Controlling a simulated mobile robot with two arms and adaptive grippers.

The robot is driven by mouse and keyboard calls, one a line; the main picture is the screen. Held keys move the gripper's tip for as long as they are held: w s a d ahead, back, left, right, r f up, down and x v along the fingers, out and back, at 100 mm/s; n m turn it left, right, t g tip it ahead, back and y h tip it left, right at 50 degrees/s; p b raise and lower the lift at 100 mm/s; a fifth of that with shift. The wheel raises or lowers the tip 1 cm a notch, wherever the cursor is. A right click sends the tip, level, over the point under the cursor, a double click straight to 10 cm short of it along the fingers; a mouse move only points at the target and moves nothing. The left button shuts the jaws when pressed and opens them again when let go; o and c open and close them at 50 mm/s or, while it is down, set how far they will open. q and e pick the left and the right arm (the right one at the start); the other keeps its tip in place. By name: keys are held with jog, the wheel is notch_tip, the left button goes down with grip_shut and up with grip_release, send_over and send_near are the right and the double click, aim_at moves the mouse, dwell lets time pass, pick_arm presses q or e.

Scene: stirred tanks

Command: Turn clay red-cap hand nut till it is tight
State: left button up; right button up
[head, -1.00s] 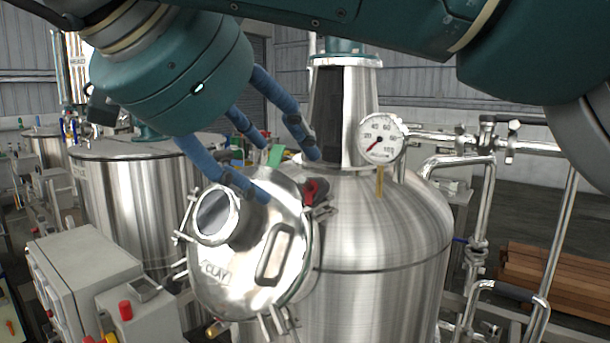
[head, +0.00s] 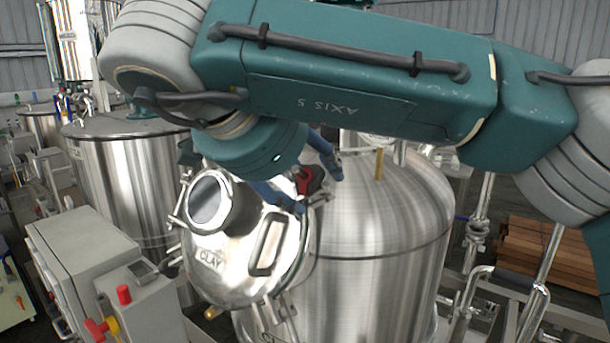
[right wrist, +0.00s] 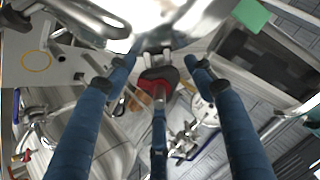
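The red-cap hand nut (head: 307,180) sits at the upper right rim of the round steel hatch labelled CLAY (head: 232,285). My right gripper (head: 314,184) has its blue fingers around the nut, partly hidden behind my wrist. In the right wrist view the red and black cap (right wrist: 158,80) lies between the spread fingers of the gripper (right wrist: 160,72). Gaps show between the two outer fingers and the cap. The third finger comes up from below, close to the cap; whether it touches is unclear. My left gripper is in neither view.
The steel tank (head: 380,240) carries the hatch, which has a bar handle (head: 267,246) and a round sight glass (head: 209,202). A grey control box (head: 85,260) stands at left, another tank (head: 130,190) behind it. Pipes (head: 480,215) stand at right. My arm crosses above the tank.

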jog(key=shift+a, duration=0.1)
jog(key=c, duration=0.9)
jog(key=shift+c, duration=0.3)
jog(key=m+b, duration=0.2)
jog(key=b, duration=0.1)
jog(key=shift+f+m, duration=0.15)
jog(key=shift+m, duration=0.15)
jog(key=shift+r, duration=0.25)
jog(key=o, duration=1.2)
jog(key=shift+s, duration=0.1)
jog(key=shift+c, duration=0.2)
jog(key=shift+s, duration=0.1)
jog(key=shift+s+a+r, duration=0.1)
jog(key=shift+r, duration=0.05)
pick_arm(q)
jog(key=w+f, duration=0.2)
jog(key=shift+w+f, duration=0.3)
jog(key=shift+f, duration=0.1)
pick_arm(e)
jog(key=v, duration=1.1)
jog(key=shift+s, duration=0.3)
